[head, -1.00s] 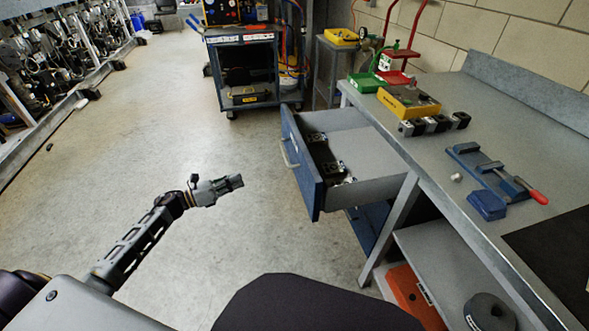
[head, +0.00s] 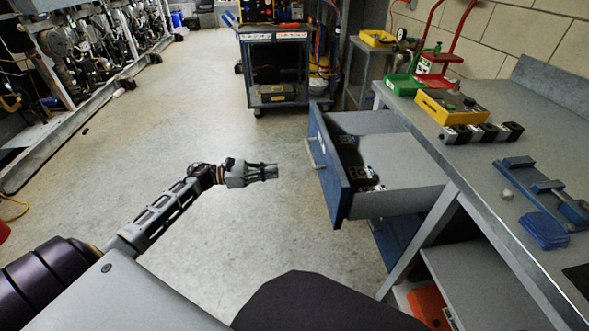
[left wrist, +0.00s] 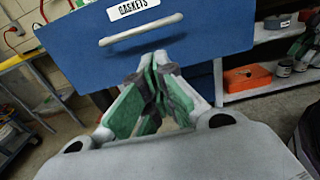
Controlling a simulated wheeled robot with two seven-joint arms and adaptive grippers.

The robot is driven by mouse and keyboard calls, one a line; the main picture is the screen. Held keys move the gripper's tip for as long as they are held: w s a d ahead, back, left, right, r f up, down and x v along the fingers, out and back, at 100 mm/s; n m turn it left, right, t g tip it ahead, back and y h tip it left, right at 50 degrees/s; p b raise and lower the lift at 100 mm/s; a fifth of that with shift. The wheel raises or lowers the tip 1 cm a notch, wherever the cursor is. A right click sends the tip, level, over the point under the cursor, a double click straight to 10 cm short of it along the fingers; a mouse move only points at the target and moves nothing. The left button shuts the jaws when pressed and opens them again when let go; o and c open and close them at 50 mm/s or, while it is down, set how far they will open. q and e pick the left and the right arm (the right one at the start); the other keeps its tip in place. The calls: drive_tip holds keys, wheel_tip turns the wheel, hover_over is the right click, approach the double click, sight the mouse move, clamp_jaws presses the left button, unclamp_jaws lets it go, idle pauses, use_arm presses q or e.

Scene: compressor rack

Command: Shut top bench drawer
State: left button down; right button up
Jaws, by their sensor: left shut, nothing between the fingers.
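The top bench drawer (head: 326,165) stands pulled out from the grey workbench (head: 500,190), with its blue front facing left in the head view. Metal parts lie inside it. My left gripper (head: 276,172) is shut and empty, in front of the drawer front with a gap that looks small. In the left wrist view the blue drawer front (left wrist: 200,50) carries a "GASKETS" label and a light bar handle (left wrist: 140,30). My left fingertips (left wrist: 158,60) show just below that handle; I cannot tell whether they touch the front. My right gripper is not in view.
A tool cart (head: 277,70) stands at the back. An orange box (left wrist: 247,77) sits on the lower shelf. The floor left of the drawer is clear.

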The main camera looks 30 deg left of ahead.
sight(314, 168)
use_arm(q)
drive_tip(key=b+x, duration=0.2)
drive_tip(key=x, duration=1.1)
drive_tip(key=shift+w+d, duration=0.25)
drive_tip(key=shift+d, duration=0.1)
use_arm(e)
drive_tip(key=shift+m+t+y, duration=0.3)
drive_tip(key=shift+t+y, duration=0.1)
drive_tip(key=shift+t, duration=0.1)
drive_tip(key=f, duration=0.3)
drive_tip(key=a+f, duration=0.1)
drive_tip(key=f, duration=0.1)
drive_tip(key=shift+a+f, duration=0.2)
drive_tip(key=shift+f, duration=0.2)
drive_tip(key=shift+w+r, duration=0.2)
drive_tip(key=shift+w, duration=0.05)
use_arm(q)
drive_tip(key=shift+w+d, duration=0.1)
